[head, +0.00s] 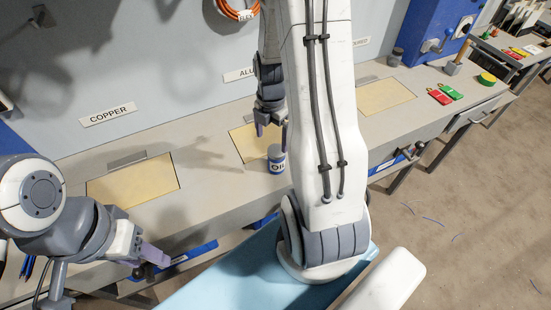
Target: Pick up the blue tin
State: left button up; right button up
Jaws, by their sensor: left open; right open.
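The blue tin (277,165), with a white label band and dark lettering, stands upright on the grey bench near its front edge, beside the middle tan panel. My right gripper (271,136) points down just above and close to the tin. Its fingers are apart with nothing held between them. I cannot tell whether a finger touches the tin. My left gripper (153,263) is open and empty at the lower left, in front of the bench edge.
Tan panels (132,188) are set in the bench under wall labels, one reading COPPER (108,114). Red (439,97) and green (451,91) items lie farther right. My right arm hides part of the bench. Cable scraps lie on the floor.

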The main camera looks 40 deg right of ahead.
aim_at(278, 151)
jog(key=shift+s+d+f+n, duration=0.15)
jog(key=shift+d+f, duration=0.3)
jog(key=shift+s+d+f+n, duration=0.15)
jog(key=shift+d+f, duration=0.3)
notch_tip(278, 151, down, 4)
jog(key=shift+r, duration=0.15)
jog(key=shift+w+f+p, duration=0.2)
jog(key=shift+f+p, duration=0.3)
jog(key=shift+f, duration=1.05)
jog(key=shift+w+f+p, duration=0.15)
jog(key=shift+f+p, duration=0.3)
jog(key=shift+f, duration=1.05)
grip_shut()
